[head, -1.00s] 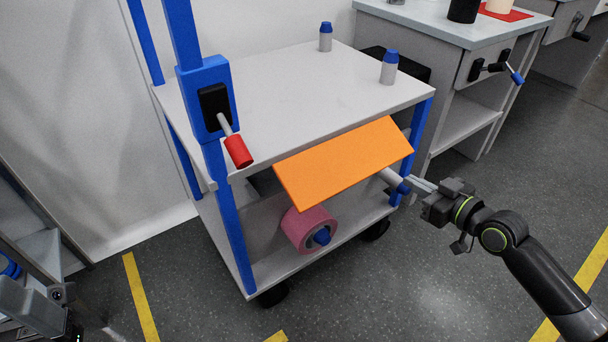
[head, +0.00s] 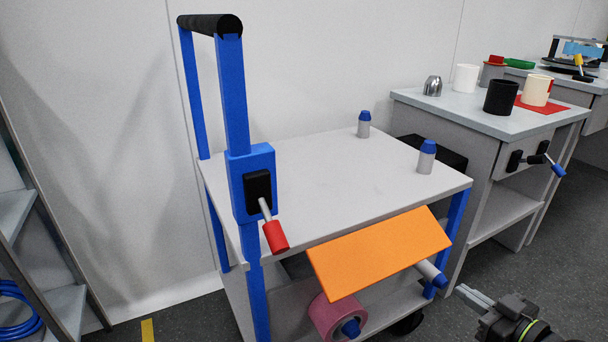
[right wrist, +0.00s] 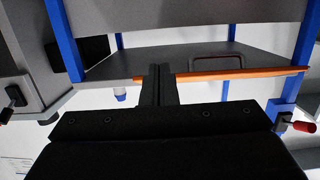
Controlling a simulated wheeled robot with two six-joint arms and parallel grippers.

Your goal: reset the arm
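My right gripper (head: 474,296) is at the lower right of the head view, just right of the cart's front corner. Its two fingers lie together with nothing between them. In the right wrist view the dark fingers (right wrist: 158,86) are side by side, in front of the edge of the orange panel (right wrist: 215,75). In the head view that orange panel (head: 380,252) slopes at the cart's front. A grey tube with a blue end (head: 432,275) sticks out beside it, close to the fingertips but apart from them. My left gripper is out of view.
The cart's grey top (head: 320,180) carries two blue-capped posts (head: 426,157). A red-handled lever (head: 275,236) is on its blue upright. A pink roll (head: 332,316) is below. A bench (head: 430,101) with cups stands behind right. Dark floor (head: 575,265) is clear at right.

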